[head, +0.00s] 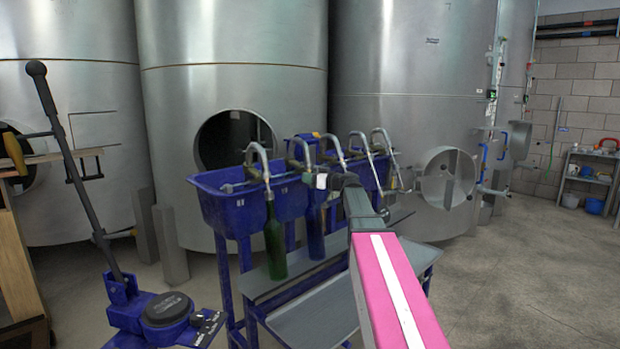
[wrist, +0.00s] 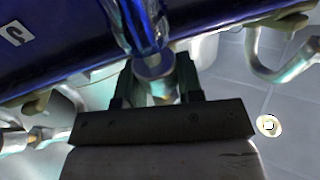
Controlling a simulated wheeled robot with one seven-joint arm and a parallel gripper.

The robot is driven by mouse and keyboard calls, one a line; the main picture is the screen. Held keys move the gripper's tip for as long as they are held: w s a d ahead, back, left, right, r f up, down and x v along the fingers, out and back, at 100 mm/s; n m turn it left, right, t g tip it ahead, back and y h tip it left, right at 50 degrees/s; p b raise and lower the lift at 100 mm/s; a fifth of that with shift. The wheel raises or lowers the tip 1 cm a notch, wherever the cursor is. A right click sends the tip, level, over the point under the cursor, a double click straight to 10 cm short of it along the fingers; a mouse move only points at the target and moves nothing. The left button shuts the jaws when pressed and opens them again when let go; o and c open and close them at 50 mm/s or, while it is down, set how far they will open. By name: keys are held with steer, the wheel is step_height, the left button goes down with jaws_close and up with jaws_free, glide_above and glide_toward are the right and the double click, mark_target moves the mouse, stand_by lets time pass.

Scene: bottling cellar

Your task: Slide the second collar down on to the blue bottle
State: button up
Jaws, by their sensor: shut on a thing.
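The blue bottle (head: 316,236) stands upright on the grey shelf under the taps, right of a green bottle (head: 274,240). My gripper (head: 322,178) is above the blue bottle, at the front of the trough. In the wrist view, my gripper (wrist: 155,85) has its two dark fingers close together on a small greyish round piece, which looks like the collar (wrist: 154,67). The blue glass (wrist: 143,22) lies just beyond it, in line with it. Whether the collar touches or surrounds the neck, I cannot tell. A first collar is not clearly visible.
A blue trough (head: 222,212) with several curved steel taps (head: 258,158) surrounds the work. The grey shelf (head: 318,312) below has bare room. A blue lever device (head: 128,290) stands at left. Large steel tanks (head: 230,100) stand behind. The floor at right is clear.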

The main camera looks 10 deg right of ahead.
steer(key=shift+s+d+f, duration=0.1)
steer(key=shift+f, duration=0.75)
steer(key=o, duration=0.6)
steer(key=shift+o, duration=0.2)
steer(key=shift+s, duration=0.1)
steer(key=v, duration=1)
steer(key=shift+s+d, duration=0.15)
steer(key=shift+d, duration=0.15)
